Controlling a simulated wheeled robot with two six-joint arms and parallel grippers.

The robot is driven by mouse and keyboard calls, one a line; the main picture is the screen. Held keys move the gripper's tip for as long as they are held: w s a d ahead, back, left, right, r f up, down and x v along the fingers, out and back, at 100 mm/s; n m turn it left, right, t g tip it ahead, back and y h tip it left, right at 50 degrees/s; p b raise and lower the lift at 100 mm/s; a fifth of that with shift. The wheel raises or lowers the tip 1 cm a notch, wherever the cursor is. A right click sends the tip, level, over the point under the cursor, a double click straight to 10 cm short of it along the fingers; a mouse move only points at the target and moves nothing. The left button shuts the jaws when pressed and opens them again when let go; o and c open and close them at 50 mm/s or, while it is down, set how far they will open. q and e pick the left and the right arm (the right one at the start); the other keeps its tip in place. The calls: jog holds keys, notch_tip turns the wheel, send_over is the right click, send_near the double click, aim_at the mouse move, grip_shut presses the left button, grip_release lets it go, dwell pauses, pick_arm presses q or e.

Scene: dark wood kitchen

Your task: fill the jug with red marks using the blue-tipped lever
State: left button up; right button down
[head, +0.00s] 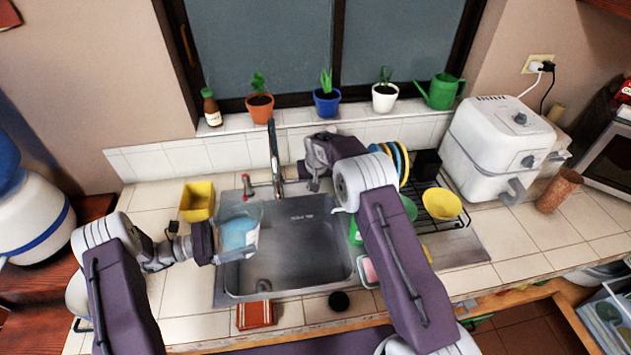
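The clear jug (246,216) is over the left side of the sink, with light blue contents showing inside. Its red marks cannot be made out. My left gripper (228,249) is closed around the jug's lower part from the left. The tap (274,158) stands behind the sink, right of and behind the jug. Its red-tipped lever (248,186) is on the left. The blue-tipped lever cannot be made out; the right side of the tap is near my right gripper (313,182). My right gripper points down just right of the tap, and its finger opening is unclear.
The steel sink (290,268) is otherwise empty. A yellow container (197,201) stands left of it. A dish rack (440,207) with plates and a yellow bowl (441,204) is on the right. Potted plants line the sill.

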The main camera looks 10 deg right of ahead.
pick_arm(q)
jog(key=shift+a, duration=0.1)
pick_arm(e)
jog(key=c, duration=1.4)
grip_release()
jog(key=shift+a, duration=0.1)
jog(key=shift+c, duration=0.2)
jog(key=v, duration=1.2)
pick_arm(q)
jog(key=shift+r, duration=0.1)
notch_tip(320, 180, up, 6)
jog(key=shift+f, duration=0.1)
pick_arm(e)
jog(key=s+d+f+g, duration=0.1)
jog(key=s+d+f, duration=0.1)
jog(key=s, duration=1.3)
jog(key=s+d+f+g, duration=0.2)
jog(key=s+d, duration=0.2)
jog(key=s, duration=1.2)
jog(key=shift+s+d+f, duration=0.15)
jog(key=shift+s+d, duration=0.1)
jog(key=shift+d, duration=0.05)
